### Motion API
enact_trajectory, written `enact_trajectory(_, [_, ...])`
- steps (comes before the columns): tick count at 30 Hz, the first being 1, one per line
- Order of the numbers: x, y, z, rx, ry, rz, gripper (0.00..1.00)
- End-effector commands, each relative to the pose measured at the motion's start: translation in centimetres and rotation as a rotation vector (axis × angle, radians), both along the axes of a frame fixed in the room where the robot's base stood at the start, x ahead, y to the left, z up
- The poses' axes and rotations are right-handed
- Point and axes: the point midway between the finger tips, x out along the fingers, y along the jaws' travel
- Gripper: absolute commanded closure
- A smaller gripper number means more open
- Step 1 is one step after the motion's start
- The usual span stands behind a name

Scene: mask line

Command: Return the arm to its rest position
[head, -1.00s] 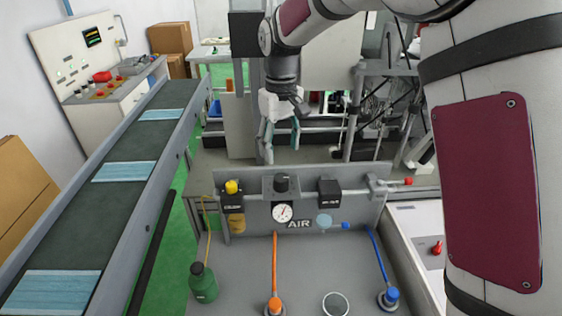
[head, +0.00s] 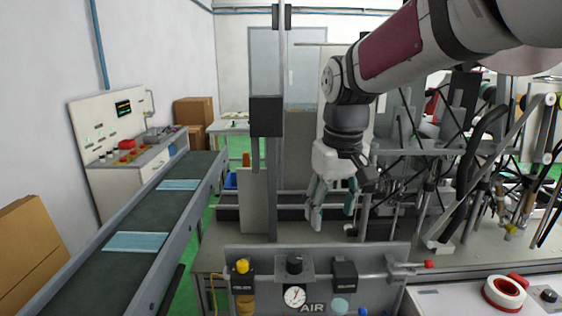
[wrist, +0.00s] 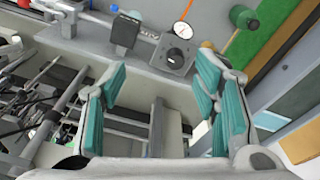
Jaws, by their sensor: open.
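My gripper (head: 332,205) hangs from my arm in the head view, pointing down above the machine bed behind the AIR panel (head: 318,272). Its teal-padded fingers are apart with nothing between them. In the wrist view my gripper (wrist: 165,100) also shows wide-apart teal pads and an empty gap. Through that gap I see grey machine rails and the back of the panel with its gauge (wrist: 180,30). My arm comes in from the upper right, bent at the elbow.
A conveyor (head: 90,262) with blue masks (head: 136,242) runs along the left. A grey post (head: 268,120) stands just left of my gripper. Machine frames and cables (head: 480,150) crowd the right.

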Motion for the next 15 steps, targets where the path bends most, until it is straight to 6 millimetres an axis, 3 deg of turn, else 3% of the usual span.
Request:
enact_trajectory(6, [-6.8,-3.8,2.8,0.022,-0.096,-0.111,0.44])
enact_trajectory(15, [-16.2,-7.5,2.8,0.057,-0.222,-0.257,0.44])
